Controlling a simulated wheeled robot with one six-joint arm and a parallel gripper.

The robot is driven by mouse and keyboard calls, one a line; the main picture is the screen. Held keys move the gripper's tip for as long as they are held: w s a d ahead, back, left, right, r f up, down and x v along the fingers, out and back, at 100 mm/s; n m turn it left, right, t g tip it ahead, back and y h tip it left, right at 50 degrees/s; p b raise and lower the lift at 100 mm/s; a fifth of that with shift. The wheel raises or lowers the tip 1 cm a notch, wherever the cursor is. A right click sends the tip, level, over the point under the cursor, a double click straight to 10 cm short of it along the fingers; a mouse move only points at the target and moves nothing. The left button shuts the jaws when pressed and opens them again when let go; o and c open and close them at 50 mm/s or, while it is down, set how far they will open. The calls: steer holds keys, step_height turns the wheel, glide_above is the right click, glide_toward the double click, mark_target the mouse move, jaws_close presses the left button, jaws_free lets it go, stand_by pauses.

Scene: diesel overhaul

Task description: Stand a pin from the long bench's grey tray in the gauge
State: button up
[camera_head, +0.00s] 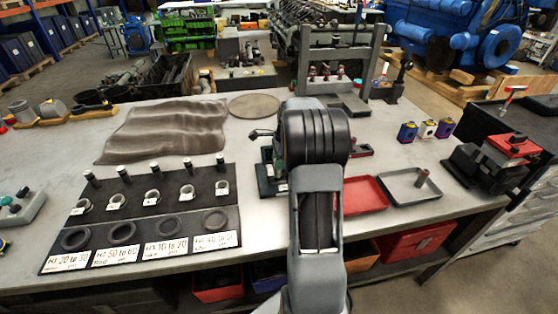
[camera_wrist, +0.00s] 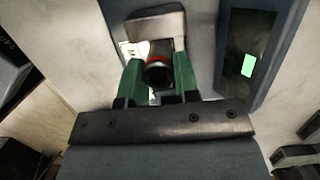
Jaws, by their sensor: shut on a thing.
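In the wrist view, my gripper (camera_wrist: 158,80) has its two green fingers closed on a pin (camera_wrist: 159,73). The pin is a dark, round-ended cylinder with a red ring. The gauge (camera_wrist: 232,45) is a grey body with a dark panel and a lit green display, just right of the fingers. A metal block of it stands beyond the pin. I cannot tell whether the pin touches the gauge. The grey tray (camera_head: 394,196) at the right holds another pin (camera_head: 422,177).
A red tray (camera_head: 364,196) lies between my arm and the grey tray. A black board with rings and pegs (camera_head: 150,215) lies left. A grey press frame (camera_head: 340,70) stands behind. A red-topped vise (camera_head: 495,155) is at the right.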

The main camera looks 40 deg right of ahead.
steer(key=shift+f, duration=0.45)
steer(key=o, duration=1.4)
steer(key=shift+r, duration=0.1)
steer(key=shift+r+p, duration=3.25)
steer(key=shift+r, duration=0.7)
